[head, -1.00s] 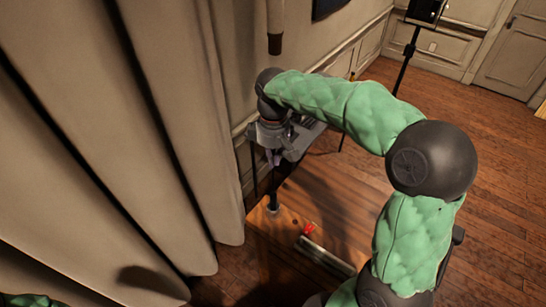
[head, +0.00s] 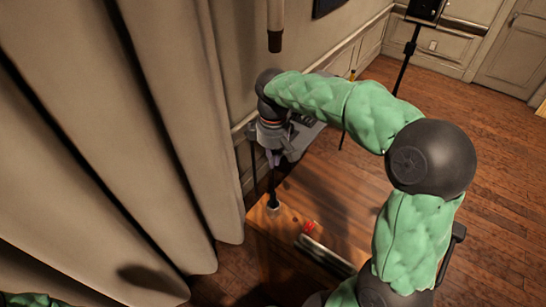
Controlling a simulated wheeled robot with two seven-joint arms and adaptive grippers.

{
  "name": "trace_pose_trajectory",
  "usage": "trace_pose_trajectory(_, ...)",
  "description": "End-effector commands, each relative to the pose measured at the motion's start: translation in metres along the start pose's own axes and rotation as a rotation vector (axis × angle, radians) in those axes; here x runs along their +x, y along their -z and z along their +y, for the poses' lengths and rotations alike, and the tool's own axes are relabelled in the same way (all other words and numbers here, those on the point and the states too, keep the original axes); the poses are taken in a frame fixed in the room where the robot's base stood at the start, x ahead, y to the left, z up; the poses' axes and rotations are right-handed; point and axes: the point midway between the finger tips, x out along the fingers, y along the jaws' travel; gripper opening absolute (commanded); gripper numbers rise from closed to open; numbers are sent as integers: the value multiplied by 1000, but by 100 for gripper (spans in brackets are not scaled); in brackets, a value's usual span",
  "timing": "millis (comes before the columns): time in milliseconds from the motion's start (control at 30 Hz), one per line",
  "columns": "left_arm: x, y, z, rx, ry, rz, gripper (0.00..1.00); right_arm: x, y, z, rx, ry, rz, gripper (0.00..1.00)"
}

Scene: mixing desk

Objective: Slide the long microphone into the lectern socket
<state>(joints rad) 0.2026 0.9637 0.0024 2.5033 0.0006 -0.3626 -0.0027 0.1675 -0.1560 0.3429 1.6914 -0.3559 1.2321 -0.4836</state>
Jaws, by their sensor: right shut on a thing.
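My right gripper (head: 273,160) points down over the left end of a wooden surface and is shut on the long microphone (head: 271,183), a thin dark rod. The microphone hangs close to upright below the fingers. Its lower end meets a small grey round piece (head: 272,209) on the wood, which looks like the lectern socket. I cannot tell whether the tip is inside it or just above it. The microphone's upper part is hidden by my gripper and wrist. My left gripper is not in view.
The wooden top (head: 335,205) has a small red item (head: 309,227) and a pale bar (head: 325,254) near its front. Beige curtains (head: 120,130) hang close on the left. A dark stand (head: 405,65) is at the back.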

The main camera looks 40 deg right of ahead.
Motion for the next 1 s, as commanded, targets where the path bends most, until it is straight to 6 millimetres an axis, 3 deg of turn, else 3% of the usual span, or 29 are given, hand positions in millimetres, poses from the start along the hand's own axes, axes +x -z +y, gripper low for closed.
trace_pose_trajectory(267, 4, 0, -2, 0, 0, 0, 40, 6, 0, 0, 0, -1, 1, 0)
trace_pose_trajectory(300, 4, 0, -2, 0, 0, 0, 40, 6, 0, 0, 0, -1, 1, 13)
trace_pose_trajectory(400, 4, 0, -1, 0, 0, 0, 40, 6, 0, 0, 0, -1, 1, 35)
trace_pose_trajectory(767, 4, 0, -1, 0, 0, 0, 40, 4, 0, 0, 0, 0, 0, 35)
trace_pose_trajectory(1000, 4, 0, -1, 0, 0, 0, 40, -28, 1, 0, -1, -3, 3, 35)
